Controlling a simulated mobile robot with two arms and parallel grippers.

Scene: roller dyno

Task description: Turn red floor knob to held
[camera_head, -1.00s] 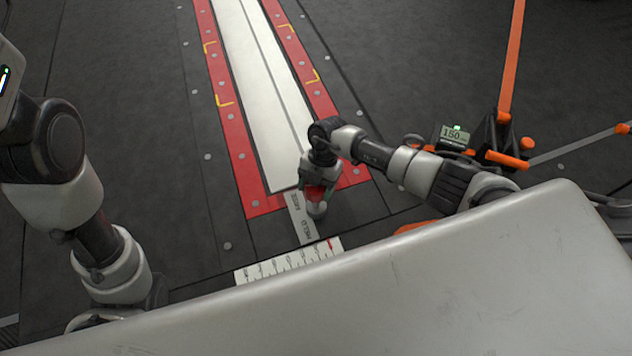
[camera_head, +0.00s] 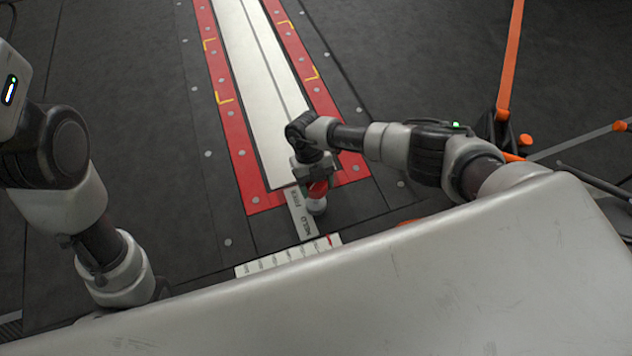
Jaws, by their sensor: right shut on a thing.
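The red floor knob (camera_head: 318,188) shows as a small red part with a pale round end (camera_head: 316,207), at the near end of the red-framed floor strip. A light label plate (camera_head: 303,219) lies beside it on the floor, with words that look like FREE and HELD. My right gripper (camera_head: 316,184) reaches down from above and is shut on the knob. Its fingertips are largely hidden by the wrist and the knob. Which word the knob points to is hard to tell. My left arm comes in at the left edge, but its gripper is out of view.
A pale panel (camera_head: 292,80) set in a red frame (camera_head: 243,165) runs away from me. A white scale strip (camera_head: 289,257) lies nearer. Orange straps (camera_head: 511,60) and a dark stand are on the right. My pale body covers the foreground.

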